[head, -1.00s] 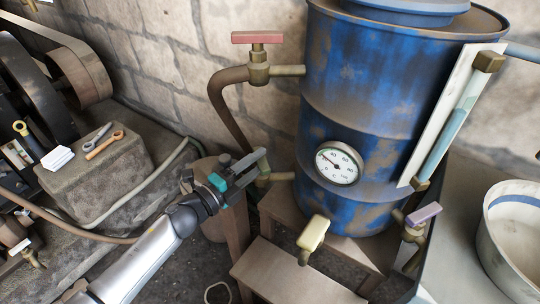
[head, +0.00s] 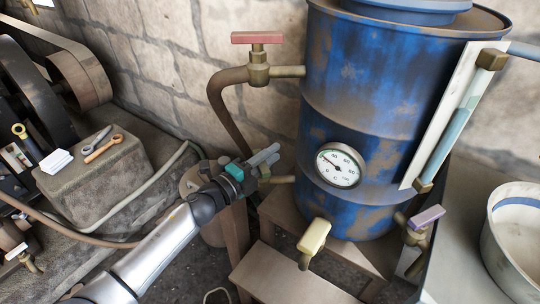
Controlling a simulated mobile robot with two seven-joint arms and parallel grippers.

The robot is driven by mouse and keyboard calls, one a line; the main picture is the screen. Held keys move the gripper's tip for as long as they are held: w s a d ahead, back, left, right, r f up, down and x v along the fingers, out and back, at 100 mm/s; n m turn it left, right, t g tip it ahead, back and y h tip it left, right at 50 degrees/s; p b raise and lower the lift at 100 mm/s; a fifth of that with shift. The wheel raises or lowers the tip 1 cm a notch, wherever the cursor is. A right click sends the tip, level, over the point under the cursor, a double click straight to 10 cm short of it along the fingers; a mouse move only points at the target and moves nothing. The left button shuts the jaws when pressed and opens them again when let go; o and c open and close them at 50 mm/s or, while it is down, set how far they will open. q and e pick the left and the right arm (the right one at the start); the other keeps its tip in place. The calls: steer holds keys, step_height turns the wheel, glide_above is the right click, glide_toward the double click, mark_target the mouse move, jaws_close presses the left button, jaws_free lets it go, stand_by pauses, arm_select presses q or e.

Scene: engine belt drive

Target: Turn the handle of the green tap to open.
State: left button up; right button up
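The blue drum (head: 385,75) bears several taps. A brass tap body (head: 264,174) sits low on the drum's left side, on a short pipe (head: 284,179). My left gripper (head: 268,153) is right at this tap, in front of and above its body. No green handle shows clearly; grey-green bars at the fingertips may be fingers or handle. Whether the fingers touch or hold a handle cannot be told. The teal part (head: 235,172) moves with my gripper. My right gripper is not in view.
A red-handled tap (head: 257,38) is above, a yellow-handled tap (head: 313,237) in front, and a purple-handled tap (head: 427,217) at right. A gauge (head: 338,165) is on the drum. Wrenches (head: 103,146) lie on a stone block at left. A white basin (head: 518,230) stands at right.

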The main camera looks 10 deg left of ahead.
arm_select(q)
jaws_close()
steer(key=shift+n+t+y, duration=0.3)
steer(key=shift+n+y, duration=0.2)
steer(key=shift+y, duration=0.1)
steer(key=shift+w+a+n+t+y+b, duration=0.1)
steer(key=shift+a+n+t+y+b, duration=0.4)
steer(key=shift+n+y, duration=1)
steer(key=shift+s+a+n+g+y+b, duration=0.15)
steer(key=shift+n+y+b, duration=0.65)
steer(key=shift+y, duration=1.3)
steer(key=shift+w+a+n+t+y+b, duration=0.15)
steer(key=shift+a+n+t+y+b, duration=0.2)
steer(key=shift+n+y+b, duration=1)
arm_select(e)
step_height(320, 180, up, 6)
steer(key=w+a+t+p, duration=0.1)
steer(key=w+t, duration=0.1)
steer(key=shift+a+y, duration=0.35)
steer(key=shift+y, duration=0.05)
arm_select(q)
steer(key=shift+m+y, duration=0.25)
steer(key=shift+y, duration=0.2)
